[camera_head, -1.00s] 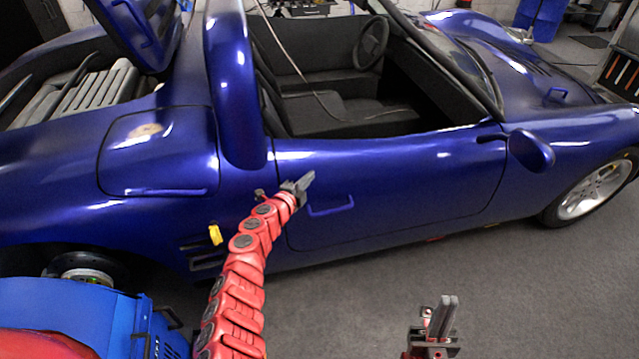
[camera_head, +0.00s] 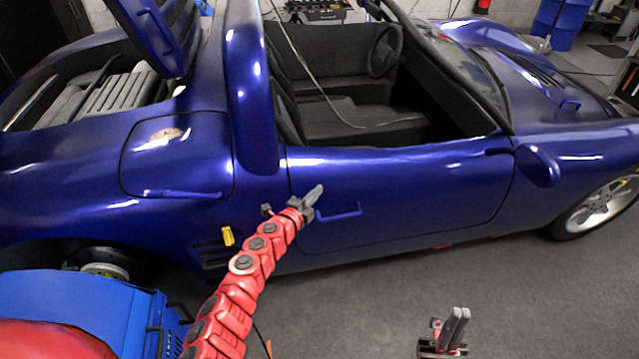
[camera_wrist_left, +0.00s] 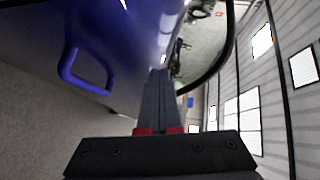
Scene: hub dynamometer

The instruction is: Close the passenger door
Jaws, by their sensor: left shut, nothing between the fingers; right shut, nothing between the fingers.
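The blue passenger door (camera_head: 420,195) fills the middle of the car's near side in the head view. It looks flush, or nearly so, with the bodywork; I cannot tell whether it is latched. Its blue pull handle (camera_head: 340,212) sits low near the rear edge and shows at the left in the left wrist view (camera_wrist_left: 72,75). My left gripper (camera_head: 314,194) is shut and empty at the door's rear edge, just left of the handle. Its shut fingers (camera_wrist_left: 157,90) point along the door's surface; contact is unclear. My right gripper (camera_head: 456,325) is shut and empty above the floor.
The blue car's side mirror (camera_head: 537,166) sticks out at the door's front. The raised rear lid (camera_head: 160,35) stands at upper left. A blue cart-like object (camera_head: 80,305) is at lower left. Grey floor (camera_head: 390,285) is clear beside the car.

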